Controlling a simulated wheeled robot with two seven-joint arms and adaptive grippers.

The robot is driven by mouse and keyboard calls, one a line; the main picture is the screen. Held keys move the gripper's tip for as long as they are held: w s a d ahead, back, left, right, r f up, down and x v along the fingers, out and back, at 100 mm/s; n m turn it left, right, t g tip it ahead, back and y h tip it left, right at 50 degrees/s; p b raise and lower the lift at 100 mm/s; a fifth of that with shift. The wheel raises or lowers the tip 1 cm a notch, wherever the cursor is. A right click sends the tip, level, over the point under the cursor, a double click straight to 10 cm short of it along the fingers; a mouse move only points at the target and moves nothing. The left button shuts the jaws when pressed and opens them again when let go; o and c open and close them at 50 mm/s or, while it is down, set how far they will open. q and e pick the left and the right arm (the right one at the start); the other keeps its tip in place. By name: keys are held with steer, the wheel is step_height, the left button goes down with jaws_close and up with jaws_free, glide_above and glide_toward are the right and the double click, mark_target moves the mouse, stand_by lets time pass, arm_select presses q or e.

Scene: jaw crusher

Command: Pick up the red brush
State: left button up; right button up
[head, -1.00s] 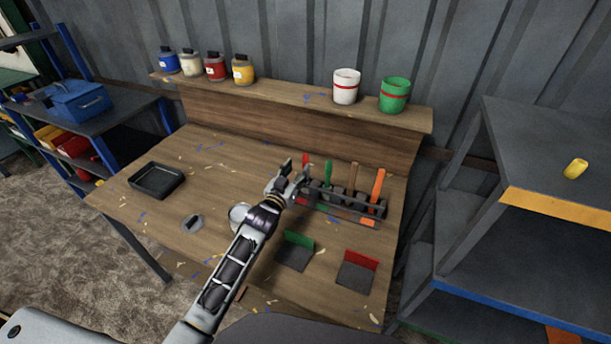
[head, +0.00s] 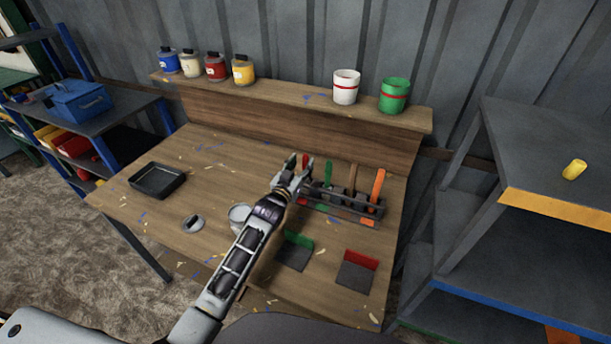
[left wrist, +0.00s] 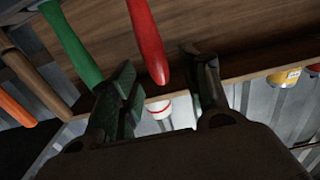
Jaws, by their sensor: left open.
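The red brush (head: 305,161) stands at the left end of a dark rack (head: 345,205) on the wooden workbench; only its red handle tip shows past my gripper in the head view. My left gripper (head: 298,168) is open at the handle. In the left wrist view, the red brush's handle (left wrist: 147,40) reaches into the space between the two open fingers (left wrist: 160,90), apart from both as far as I can tell. The brush's lower end is hidden. My right gripper is not in view.
Close beside stand a green-handled brush (head: 328,171), a brown one (head: 352,177) and an orange one (head: 377,184). A black tray (head: 157,181), a pale can (head: 238,214), and green (head: 294,250) and red (head: 357,268) dark-based pieces sit on the bench. Paint pots stand on the back ledge (head: 300,97).

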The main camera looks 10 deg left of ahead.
mark_target(304, 161)
arm_select(q)
steer(key=shift+w+d, duration=0.2)
steer(key=shift+w, duration=0.4)
steer(key=shift+w+d, duration=0.15)
steer(key=shift+w, duration=0.4)
steer(key=shift+w+d, duration=0.1)
steer(key=shift+w, duration=0.6)
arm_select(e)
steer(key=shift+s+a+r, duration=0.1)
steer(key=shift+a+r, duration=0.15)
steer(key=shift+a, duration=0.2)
arm_select(q)
jaws_close()
